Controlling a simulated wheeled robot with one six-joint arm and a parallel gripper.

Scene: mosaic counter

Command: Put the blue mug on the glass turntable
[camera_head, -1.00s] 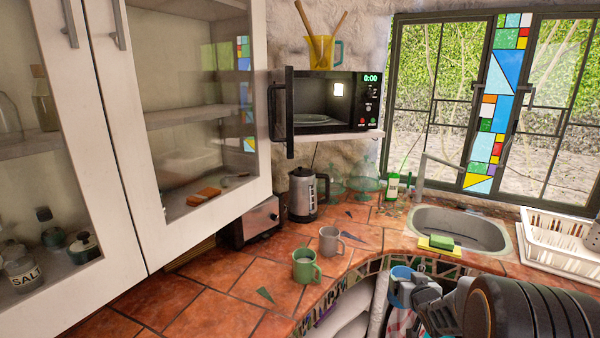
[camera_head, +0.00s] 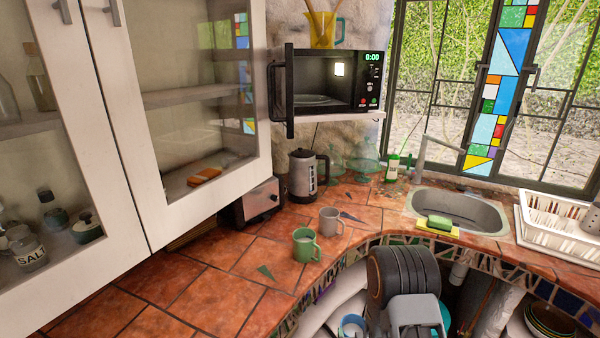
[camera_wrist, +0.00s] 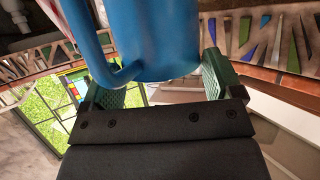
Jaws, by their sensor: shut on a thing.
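The blue mug (camera_wrist: 150,35) fills the top of the wrist view, its handle at the left. My gripper (camera_wrist: 160,88) is shut on it, with a green finger on each side. In the head view the mug's blue rim (camera_head: 352,323) shows at the bottom edge, beside my arm and below the counter front; most of it is cut off. The glass turntable (camera_head: 318,100) lies inside the microwave (camera_head: 368,92) on the wall shelf. The microwave door stands open at the left, and the turntable looks empty.
A green mug (camera_head: 304,247) and a grey mug (camera_head: 330,222) stand on the tiled counter. Behind them are a kettle (camera_head: 302,176) and a toaster (camera_head: 250,203). A glass-fronted cabinet (camera_head: 150,150) juts out at the left. The sink (camera_head: 465,208) is at the right.

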